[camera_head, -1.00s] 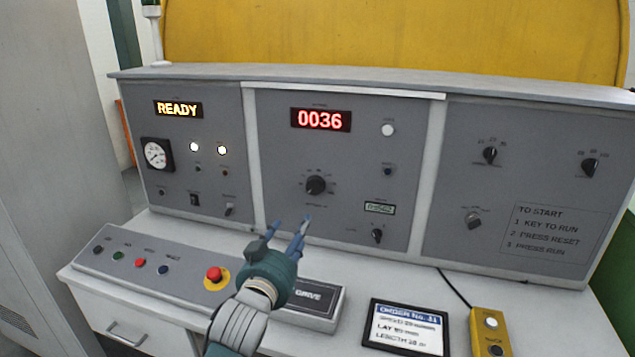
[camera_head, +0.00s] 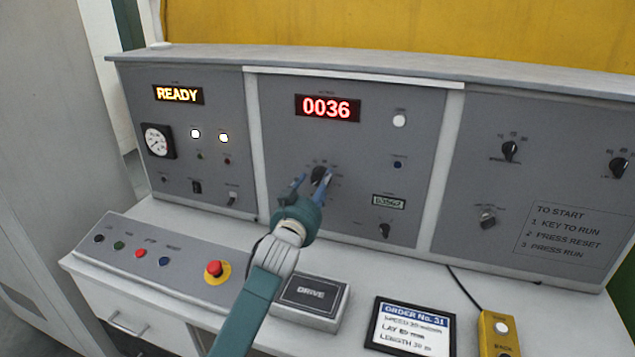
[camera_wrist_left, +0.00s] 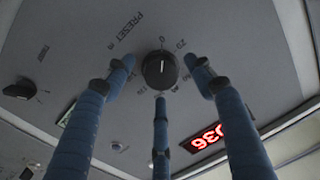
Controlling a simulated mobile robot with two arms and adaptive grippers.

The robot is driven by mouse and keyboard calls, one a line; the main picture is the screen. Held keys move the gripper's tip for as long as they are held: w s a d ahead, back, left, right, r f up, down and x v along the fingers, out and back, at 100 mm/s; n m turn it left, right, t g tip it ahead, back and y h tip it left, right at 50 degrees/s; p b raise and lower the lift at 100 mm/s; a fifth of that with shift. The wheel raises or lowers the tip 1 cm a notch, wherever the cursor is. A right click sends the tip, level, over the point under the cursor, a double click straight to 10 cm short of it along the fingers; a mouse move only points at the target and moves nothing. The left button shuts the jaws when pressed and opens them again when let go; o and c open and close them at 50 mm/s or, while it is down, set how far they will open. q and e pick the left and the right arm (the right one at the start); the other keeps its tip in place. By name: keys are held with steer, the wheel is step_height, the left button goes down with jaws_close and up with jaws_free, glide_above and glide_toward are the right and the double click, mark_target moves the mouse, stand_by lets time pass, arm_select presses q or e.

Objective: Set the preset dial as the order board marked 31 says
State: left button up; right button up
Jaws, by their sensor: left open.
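The preset dial (camera_head: 319,175) is a round black knob on the middle panel, below the red display. In the left wrist view the dial (camera_wrist_left: 160,69) shows a pale pointer line, with a "PRESET" label and scale marks around it. My left gripper (camera_head: 311,184) is open just in front of the dial; its blue fingers (camera_wrist_left: 162,85) spread around the dial's outline in the wrist view. I cannot tell whether they touch it. The order board (camera_head: 411,327), headed "ORDER No. 31", lies on the desk with speed, lay and length lines; the values are too small to read surely.
The red display (camera_head: 327,107) reads 0036 and the left display (camera_head: 178,95) reads READY. A red emergency button (camera_head: 214,269) and a DRIVE box (camera_head: 311,296) sit on the desk below my arm.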

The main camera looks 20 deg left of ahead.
arm_select(q)
steer(key=shift+w, duration=0.5)
steer(key=c, duration=1.1)
steer(key=shift+c, duration=0.2)
arm_select(e)
steer(key=shift+s+r, duration=0.1)
steer(key=shift+s, duration=0.1)
